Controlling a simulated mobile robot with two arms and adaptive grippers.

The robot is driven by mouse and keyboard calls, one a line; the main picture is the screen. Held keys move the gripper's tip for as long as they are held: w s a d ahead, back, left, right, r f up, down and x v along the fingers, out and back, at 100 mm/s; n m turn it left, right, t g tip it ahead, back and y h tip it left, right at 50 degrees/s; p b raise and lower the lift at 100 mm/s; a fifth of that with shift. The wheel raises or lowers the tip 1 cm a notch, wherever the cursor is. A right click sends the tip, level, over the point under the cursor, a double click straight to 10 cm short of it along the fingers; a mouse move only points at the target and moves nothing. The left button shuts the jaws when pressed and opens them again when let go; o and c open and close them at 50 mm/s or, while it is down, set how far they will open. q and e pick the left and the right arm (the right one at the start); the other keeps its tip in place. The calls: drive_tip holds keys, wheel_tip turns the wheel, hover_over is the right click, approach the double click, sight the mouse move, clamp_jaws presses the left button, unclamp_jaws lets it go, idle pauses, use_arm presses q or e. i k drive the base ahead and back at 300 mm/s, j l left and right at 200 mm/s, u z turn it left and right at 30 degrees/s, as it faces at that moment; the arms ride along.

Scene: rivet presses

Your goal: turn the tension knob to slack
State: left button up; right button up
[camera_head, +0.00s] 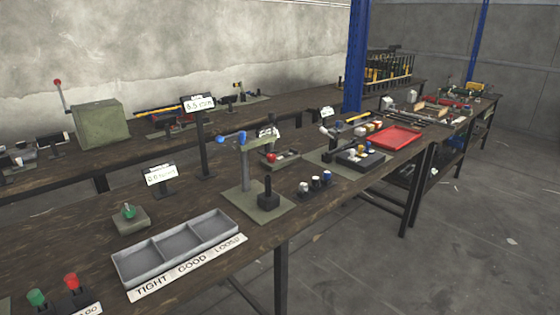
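No dial is clearly marked as the tension knob, and I cannot tell its setting. A green knob (129,211) stands on a small grey-green base plate at the left of the near bench. Behind it stands a small display sign (160,175) whose text is too small to read surely. A green-grey press (247,165) with a blue-ended lever (221,139) stands on a plate in the middle, a black post block (268,197) in front of it. A grey three-part tray (180,247) is labelled TIGHT, GOOD, LOOSE and looks empty. Neither gripper is in view.
Green (37,298) and red (72,281) buttons sit at the near left edge. Small cylinders (315,183) and a red tray (390,137) lie to the right. A taller display (198,103) stands behind. A blue pillar (356,60) rises behind the bench. The floor at right is open.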

sight(271, 158)
drive_tip(key=i+l+u, duration=0.1)
drive_tip(key=u, duration=0.5)
drive_tip(key=i+l+u, duration=0.15)
drive_tip(key=l, duration=0.2)
drive_tip(key=i+l+u, duration=0.15)
drive_tip(key=l, duration=0.25)
drive_tip(key=i+l+u, duration=0.15)
drive_tip(key=l, duration=0.25)
drive_tip(key=i+l+u, duration=0.15)
drive_tip(key=l, duration=0.25)
drive_tip(key=i+l+u, duration=0.15)
drive_tip(key=l, duration=0.3)
